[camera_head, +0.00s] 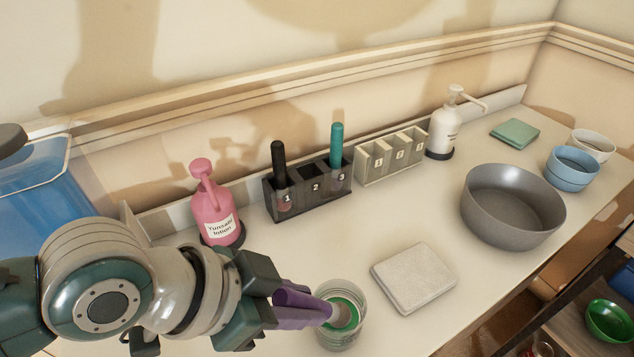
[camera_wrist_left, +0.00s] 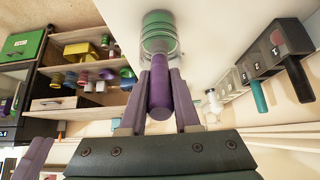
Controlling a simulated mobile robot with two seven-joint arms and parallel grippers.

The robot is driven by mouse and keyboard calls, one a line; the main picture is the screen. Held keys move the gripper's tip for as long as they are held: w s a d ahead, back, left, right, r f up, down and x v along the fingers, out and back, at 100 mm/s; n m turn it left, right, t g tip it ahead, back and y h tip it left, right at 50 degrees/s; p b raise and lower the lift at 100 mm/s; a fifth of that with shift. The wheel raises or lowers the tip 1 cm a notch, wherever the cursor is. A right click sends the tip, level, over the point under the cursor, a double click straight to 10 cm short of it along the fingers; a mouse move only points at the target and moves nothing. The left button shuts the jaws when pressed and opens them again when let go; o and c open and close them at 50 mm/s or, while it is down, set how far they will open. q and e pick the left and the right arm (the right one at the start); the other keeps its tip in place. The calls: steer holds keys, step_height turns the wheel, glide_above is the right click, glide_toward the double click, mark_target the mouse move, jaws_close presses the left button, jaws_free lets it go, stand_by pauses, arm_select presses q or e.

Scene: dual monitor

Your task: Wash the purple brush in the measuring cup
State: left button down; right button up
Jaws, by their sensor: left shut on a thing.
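My left gripper (camera_head: 283,303) is shut on the purple brush (camera_head: 300,298), and it also shows in the left wrist view (camera_wrist_left: 160,115). The brush is tilted, with its pale head at the mouth of the clear measuring cup (camera_head: 358,325), which has green inside. In the left wrist view the purple handle (camera_wrist_left: 160,88) runs between the fingers toward the cup (camera_wrist_left: 158,28). Whether the brush head touches the green contents I cannot tell.
A black holder (camera_head: 315,208) carries a black and a teal brush; its middle slot is empty. A pink lotion bottle (camera_head: 214,210), a beige holder (camera_head: 388,160), a white pump bottle (camera_head: 443,128), a grey bowl (camera_head: 513,205) and a folded cloth (camera_head: 413,278) stand around. The counter's front middle is clear.

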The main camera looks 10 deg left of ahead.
arm_select(q)
steer(key=shift+w+d, duration=0.1)
steer(key=shift+w, duration=0.15)
step_height(320, 180, up, 9)
steer(key=p, duration=0.9)
steer(key=shift+r, duration=0.1)
stand_by(0.5)
step_height(320, 180, up, 3)
steer(key=p, duration=0.3)
stand_by(0.6)
